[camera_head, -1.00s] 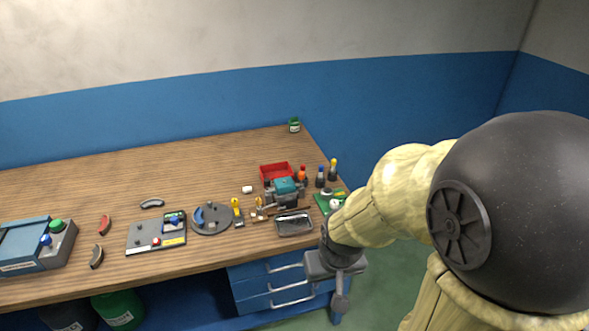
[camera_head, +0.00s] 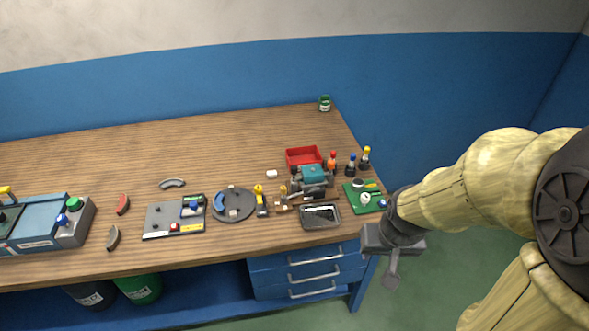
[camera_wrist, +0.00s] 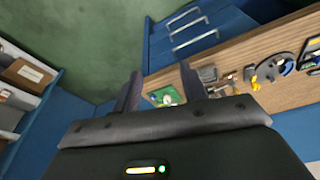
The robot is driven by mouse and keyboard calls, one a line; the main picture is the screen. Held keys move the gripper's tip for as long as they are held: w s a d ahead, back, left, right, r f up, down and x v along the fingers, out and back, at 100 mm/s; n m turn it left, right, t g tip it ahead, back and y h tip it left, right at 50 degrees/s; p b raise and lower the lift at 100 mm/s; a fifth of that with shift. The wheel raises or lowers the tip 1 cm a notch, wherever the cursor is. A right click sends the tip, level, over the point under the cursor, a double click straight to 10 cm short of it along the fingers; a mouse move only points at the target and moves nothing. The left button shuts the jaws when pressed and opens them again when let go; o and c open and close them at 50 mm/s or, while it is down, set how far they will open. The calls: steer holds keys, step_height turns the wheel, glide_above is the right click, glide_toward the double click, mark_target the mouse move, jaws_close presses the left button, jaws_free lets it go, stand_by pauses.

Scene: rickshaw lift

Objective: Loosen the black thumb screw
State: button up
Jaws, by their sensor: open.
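I cannot make out the black thumb screw for certain. A small dark knob (camera_head: 157,209) stands on the grey plate (camera_head: 156,232) at left-centre of the bench, but I cannot tell if it is that screw. A teal and grey vise-like device (camera_head: 313,177) sits on the right part of the bench. My gripper (camera_head: 393,272) hangs off the bench's front right corner, apart from everything and empty.
The wooden bench (camera_head: 230,150) holds a round dark turntable (camera_head: 233,217), black tray (camera_head: 335,222), red bin (camera_head: 290,152), green board (camera_head: 350,199), and several bottles at right. A blue-grey machine (camera_head: 40,228) stands at left. Blue drawers (camera_head: 270,284) are below.

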steer(key=w+a+f+m+t+b, duration=0.1)
steer(key=w+a+f+t, duration=0.1)
steer(key=w+a, duration=0.45)
steer(key=w+a+f+m+t+b, duration=0.1)
steer(key=w+a+f+t, duration=0.15)
steer(key=w, duration=0.75)
steer(key=m+t+h+b, duration=0.2)
steer(key=t+h+b, duration=0.1)
steer(key=t+h, duration=0.25)
glide_toward(292, 172)
steer(key=d+f, duration=0.2)
steer(key=s+a+f+m+t+h, duration=0.1)
steer(key=s+a+t+h, duration=0.2)
steer(key=s+a, duration=0.2)
steer(key=shift+s+a+f+m+b, duration=0.2)
steer(key=shift+s+a+m+b, duration=0.15)
steer(key=shift+a, duration=0.25)
steer(key=shift+w, duration=0.2)
steer(key=p+x, duration=0.3)
steer(key=x, duration=1.4)
steer(key=shift+d+r, duration=0.1)
steer(key=shift+d, duration=0.1)
